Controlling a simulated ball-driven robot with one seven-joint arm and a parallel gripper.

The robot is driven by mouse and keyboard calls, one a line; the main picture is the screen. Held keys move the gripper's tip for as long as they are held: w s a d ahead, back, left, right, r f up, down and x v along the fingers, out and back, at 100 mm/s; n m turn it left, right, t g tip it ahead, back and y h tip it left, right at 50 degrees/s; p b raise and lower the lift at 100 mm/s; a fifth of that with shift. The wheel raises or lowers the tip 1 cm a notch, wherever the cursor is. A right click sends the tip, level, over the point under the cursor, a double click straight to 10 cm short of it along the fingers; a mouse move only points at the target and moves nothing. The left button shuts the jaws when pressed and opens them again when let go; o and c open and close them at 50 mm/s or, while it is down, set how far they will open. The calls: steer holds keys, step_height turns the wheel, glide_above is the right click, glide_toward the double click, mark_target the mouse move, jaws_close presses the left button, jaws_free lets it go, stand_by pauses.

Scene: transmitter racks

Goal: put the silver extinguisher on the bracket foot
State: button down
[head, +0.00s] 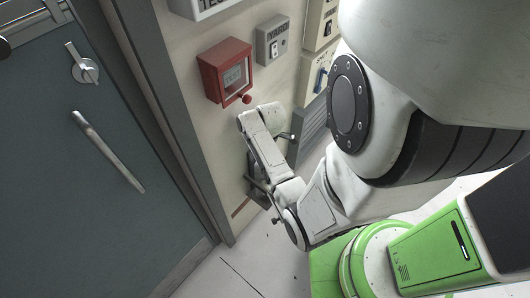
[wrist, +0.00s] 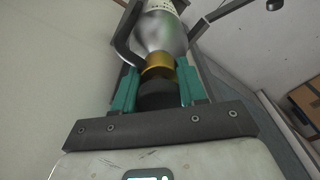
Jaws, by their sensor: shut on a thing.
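The silver extinguisher (wrist: 158,32) is at the top middle of the wrist view, its far end cut off by the frame. It has a pale label, a gold collar (wrist: 158,62) and a black hose at its left side. My gripper (wrist: 157,84) is shut on it at the black part by the collar, with a green finger on each side. In the head view my arm reaches down to the pale wall; I cannot make out the gripper or extinguisher there. Dark metal parts (head: 258,190) show low by the wall, behind my arm. I cannot tell whether they are the bracket foot.
A red box (head: 225,72) and a grey switch box (head: 272,40) are on the wall above my arm. A grey door (head: 95,190) with a long handle is at the left. The floor (head: 245,272) in front of the wall is bare. A dark arm (wrist: 228,10) juts at the wrist view's upper right.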

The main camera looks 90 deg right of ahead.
steer(key=shift+d, duration=0.15)
steer(key=c, duration=0.6)
jaws_free()
steer(key=shift+f, duration=0.1)
steer(key=r, duration=0.7)
steer(key=shift+s+r, duration=0.3)
steer(key=shift+r, duration=0.05)
steer(key=w+a, duration=1)
steer(key=a, duration=0.4)
steer(key=shift+m, duration=0.8)
steer(key=a+r, duration=0.1)
steer(key=a, duration=0.4)
steer(key=a+r, duration=0.2)
steer(key=a, duration=0.3)
steer(key=a+r, duration=0.2)
steer(key=a, duration=0.3)
steer(key=shift+r, duration=0.15)
